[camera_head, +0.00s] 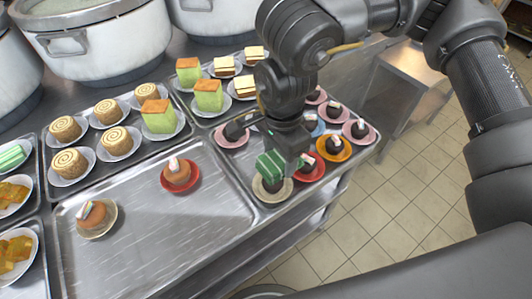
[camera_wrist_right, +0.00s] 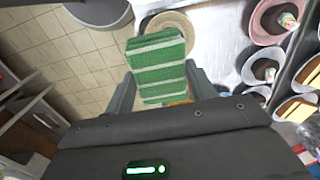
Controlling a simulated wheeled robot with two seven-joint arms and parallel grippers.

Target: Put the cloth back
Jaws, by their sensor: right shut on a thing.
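The green cloth (camera_head: 272,165) with white stripes is folded into a small block. My right gripper (camera_head: 287,158) is shut on it above the front part of the right-hand tray, over or close to a beige plate with a dark cake. In the right wrist view, the cloth (camera_wrist_right: 158,68) stands between the two fingers of my right gripper (camera_wrist_right: 160,88). In that view a beige plate (camera_wrist_right: 168,20) shows just beyond the cloth. I cannot tell whether the cloth touches the plate or cake. My left gripper is not in view.
Small cakes on red, pink and orange plates (camera_head: 334,149) stand close around the right gripper. The middle tray (camera_head: 150,245) holds two cakes and has much bare room. Trays of rolls and green cakes lie behind. Large pots (camera_head: 95,35) stand at the back. Tiled floor (camera_head: 375,225) lies to the right.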

